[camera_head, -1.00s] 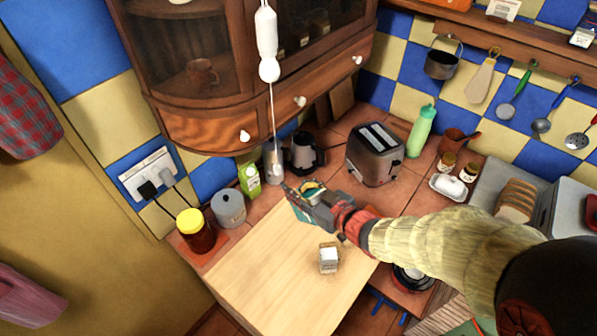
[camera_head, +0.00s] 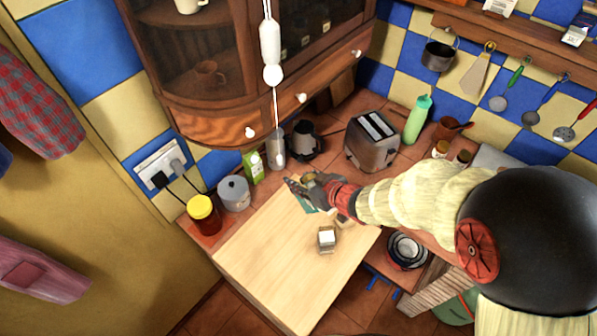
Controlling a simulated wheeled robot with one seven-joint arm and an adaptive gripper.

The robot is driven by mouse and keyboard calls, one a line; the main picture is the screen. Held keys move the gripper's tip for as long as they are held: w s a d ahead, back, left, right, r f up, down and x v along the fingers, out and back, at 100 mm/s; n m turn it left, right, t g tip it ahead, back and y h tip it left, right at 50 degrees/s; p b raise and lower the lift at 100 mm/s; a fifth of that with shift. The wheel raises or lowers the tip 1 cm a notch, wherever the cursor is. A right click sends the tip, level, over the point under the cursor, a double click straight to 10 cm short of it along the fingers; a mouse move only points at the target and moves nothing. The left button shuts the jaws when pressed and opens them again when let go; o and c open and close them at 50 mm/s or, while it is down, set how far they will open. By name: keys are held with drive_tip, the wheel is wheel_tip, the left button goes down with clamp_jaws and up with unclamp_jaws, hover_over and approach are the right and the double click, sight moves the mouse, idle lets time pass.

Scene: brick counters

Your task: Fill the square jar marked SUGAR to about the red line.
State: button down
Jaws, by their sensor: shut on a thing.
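A small square jar (camera_head: 326,239) stands on the pale wooden board, with white showing at its top. Its lettering and any red line are too small to read. My gripper (camera_head: 297,186) is above the far part of the board, up and to the left of the jar. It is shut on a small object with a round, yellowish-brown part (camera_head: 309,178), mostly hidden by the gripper. A teal patch (camera_head: 303,204) shows just below the gripper; I cannot tell whether it belongs to the held object. A small tan piece (camera_head: 343,220) lies close to the jar's upper right.
The board (camera_head: 262,262) is mostly clear at the front. Behind it stand a yellow-lidded jar (camera_head: 203,216), a grey canister (camera_head: 234,193), a green carton (camera_head: 253,167), a clear cylinder (camera_head: 275,147), a dark kettle (camera_head: 305,142) and a toaster (camera_head: 371,142). A cabinet (camera_head: 225,128) overhangs the back.

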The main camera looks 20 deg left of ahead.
drive_tip(key=shift+g+h+p, duration=0.4)
drive_tip(key=shift+h+p, duration=0.3)
drive_tip(key=shift+p, duration=1.55)
drive_tip(key=h+p, duration=0.1)
drive_tip(key=p, duration=0.3)
drive_tip(key=shift+f+g, duration=0.3)
drive_tip(key=shift+g, duration=0.1)
drive_tip(key=shift+d+f+h+p, duration=0.15)
drive_tip(key=shift+f+h+p, duration=0.15)
drive_tip(key=shift+p, duration=0.3)
